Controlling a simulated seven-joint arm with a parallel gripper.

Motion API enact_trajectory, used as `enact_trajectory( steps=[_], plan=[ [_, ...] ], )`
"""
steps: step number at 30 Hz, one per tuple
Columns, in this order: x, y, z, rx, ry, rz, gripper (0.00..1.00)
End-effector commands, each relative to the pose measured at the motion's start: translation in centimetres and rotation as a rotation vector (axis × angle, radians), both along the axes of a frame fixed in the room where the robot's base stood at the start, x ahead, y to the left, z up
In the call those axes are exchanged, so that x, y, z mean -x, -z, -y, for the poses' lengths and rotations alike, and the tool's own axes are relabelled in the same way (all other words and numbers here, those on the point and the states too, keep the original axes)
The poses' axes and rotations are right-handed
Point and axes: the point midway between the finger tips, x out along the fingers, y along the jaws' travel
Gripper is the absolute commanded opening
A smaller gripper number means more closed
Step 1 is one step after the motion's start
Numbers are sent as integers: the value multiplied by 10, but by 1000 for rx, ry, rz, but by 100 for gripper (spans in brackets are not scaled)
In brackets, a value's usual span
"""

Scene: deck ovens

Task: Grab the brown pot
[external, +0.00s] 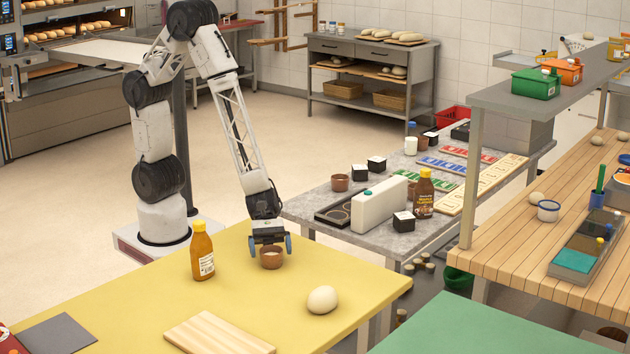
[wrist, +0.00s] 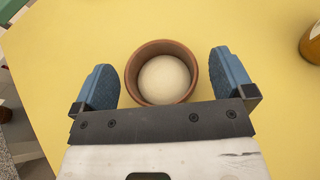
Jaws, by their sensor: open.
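The brown pot (external: 271,261) stands upright on the yellow table, near its far edge. In the wrist view the brown pot (wrist: 132,78) shows from above with a round pale ball (wrist: 165,80) inside it. My gripper (external: 270,246) is open, pointing down over the pot. In the wrist view my gripper (wrist: 164,82) has its blue fingers on either side of the pot, with a gap visible on both sides. Part of the pot's near side is hidden by the gripper body.
An orange-brown bottle (external: 202,252) stands left of the pot. A dough ball (external: 322,300) and a wooden board (external: 219,335) lie nearer the front of the yellow table (external: 130,295). A grey table (external: 310,212) with several items is behind right.

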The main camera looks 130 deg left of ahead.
Motion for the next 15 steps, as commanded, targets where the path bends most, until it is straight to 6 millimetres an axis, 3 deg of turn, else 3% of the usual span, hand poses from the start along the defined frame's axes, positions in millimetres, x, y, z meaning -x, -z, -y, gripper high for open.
enact_trajectory(
  steps=[15],
  plan=[
    [-7, 3, 5, 0, -1, 2, 100]
  ],
)
